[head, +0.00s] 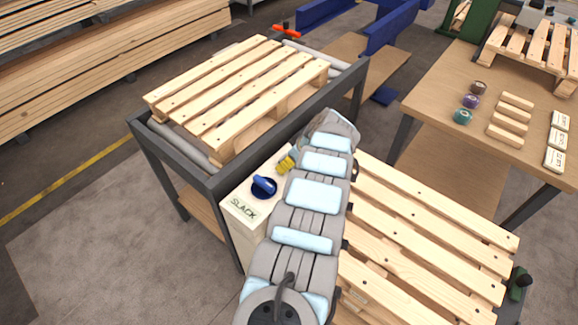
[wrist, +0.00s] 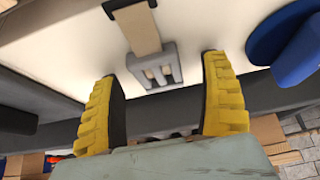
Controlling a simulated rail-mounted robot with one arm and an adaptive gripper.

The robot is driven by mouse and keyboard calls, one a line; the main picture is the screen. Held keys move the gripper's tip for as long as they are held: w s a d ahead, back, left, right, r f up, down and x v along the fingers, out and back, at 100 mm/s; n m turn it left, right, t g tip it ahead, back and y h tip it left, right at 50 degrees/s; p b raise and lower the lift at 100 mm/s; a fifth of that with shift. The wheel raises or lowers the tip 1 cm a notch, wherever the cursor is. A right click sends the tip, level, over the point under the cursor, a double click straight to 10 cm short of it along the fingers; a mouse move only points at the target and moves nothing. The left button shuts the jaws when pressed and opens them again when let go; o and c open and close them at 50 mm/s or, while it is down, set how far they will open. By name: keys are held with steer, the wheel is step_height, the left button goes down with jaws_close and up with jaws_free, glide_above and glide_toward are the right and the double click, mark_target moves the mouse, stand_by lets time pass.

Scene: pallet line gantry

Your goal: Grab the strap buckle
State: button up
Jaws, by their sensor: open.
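The strap buckle (wrist: 158,68) is a grey, slotted piece on the end of a tan strap (wrist: 136,28), lying against a cream surface in the wrist view. My gripper (wrist: 160,70) has yellow ribbed fingers, spread apart with one to each side of the buckle. The fingers do not appear to touch the buckle; the exact depth between them is hard to tell. In the head view my gripper (head: 286,162) shows as a bit of yellow over the cream box marked SLACK (head: 241,209). I cannot make out the buckle there; my arm blocks part of the box.
A blue knob (head: 264,187) stands on the box near my gripper; a large blue part also shows at the right of the wrist view (wrist: 288,40). A wooden pallet (head: 240,85) lies on the dark-framed stand behind. Another slatted pallet (head: 430,230) lies right of my arm.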

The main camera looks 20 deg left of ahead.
steer(key=shift+a+f, duration=0.15)
steer(key=shift+w, duration=0.1)
steer(key=c, duration=1.3)
